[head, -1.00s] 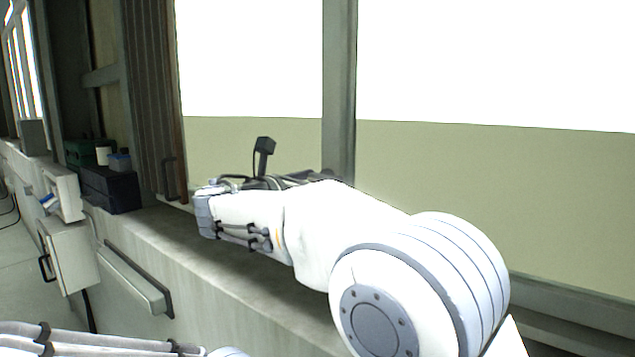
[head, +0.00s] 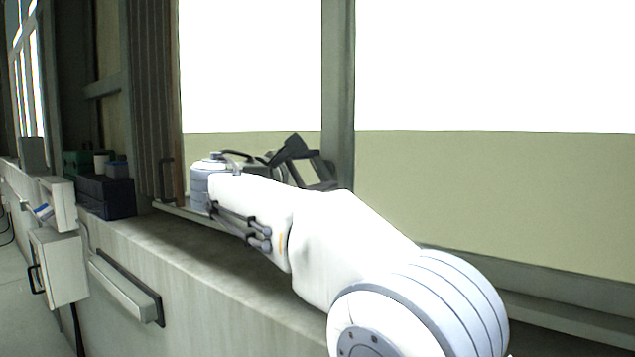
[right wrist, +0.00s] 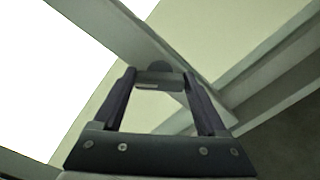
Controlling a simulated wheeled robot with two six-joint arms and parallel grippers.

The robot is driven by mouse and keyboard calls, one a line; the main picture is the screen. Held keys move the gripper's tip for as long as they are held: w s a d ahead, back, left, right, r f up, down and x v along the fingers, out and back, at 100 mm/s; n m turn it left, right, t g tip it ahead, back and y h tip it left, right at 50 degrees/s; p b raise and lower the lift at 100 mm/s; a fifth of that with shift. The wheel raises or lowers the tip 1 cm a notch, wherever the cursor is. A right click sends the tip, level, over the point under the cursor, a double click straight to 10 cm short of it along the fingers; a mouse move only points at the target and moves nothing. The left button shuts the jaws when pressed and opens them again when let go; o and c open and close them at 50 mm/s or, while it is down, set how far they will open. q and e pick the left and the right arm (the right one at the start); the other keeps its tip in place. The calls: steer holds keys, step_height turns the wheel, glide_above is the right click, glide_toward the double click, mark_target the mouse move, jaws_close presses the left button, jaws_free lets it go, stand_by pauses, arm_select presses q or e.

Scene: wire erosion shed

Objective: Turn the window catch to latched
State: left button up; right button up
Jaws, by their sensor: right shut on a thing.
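The window catch (right wrist: 160,76) shows in the right wrist view as a small grey bar with a dark rounded part behind it, against the window frame. My right gripper (right wrist: 160,84) has its two dark fingers on either side of this bar and is shut on it. In the head view my right gripper (head: 318,170) is at the foot of the upright window post, partly behind my right arm. The catch cannot be made out there, and its exact angle is hard to tell. My left gripper is out of view.
The window post (head: 338,95) rises between two bright panes. A concrete sill (head: 190,240) runs below my right arm. A dark blue box (head: 105,196) and small containers stand at its left end. White wall boxes (head: 58,266) and a long handle jut out at left.

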steer(key=m+b, duration=0.2)
steer(key=m, duration=0.1)
steer(key=shift+f+m, duration=0.2)
steer(key=shift+m, duration=0.1)
steer(key=shift+m+b, duration=0.8)
steer(key=shift+m, duration=1)
steer(key=o, duration=1.3)
steer(key=shift+s+a, duration=0.3)
steer(key=shift+s, duration=0.15)
steer(key=b+v, duration=0.1)
steer(key=v, duration=0.8)
steer(key=shift+s+b, duration=0.2)
steer(key=shift+b, duration=0.2)
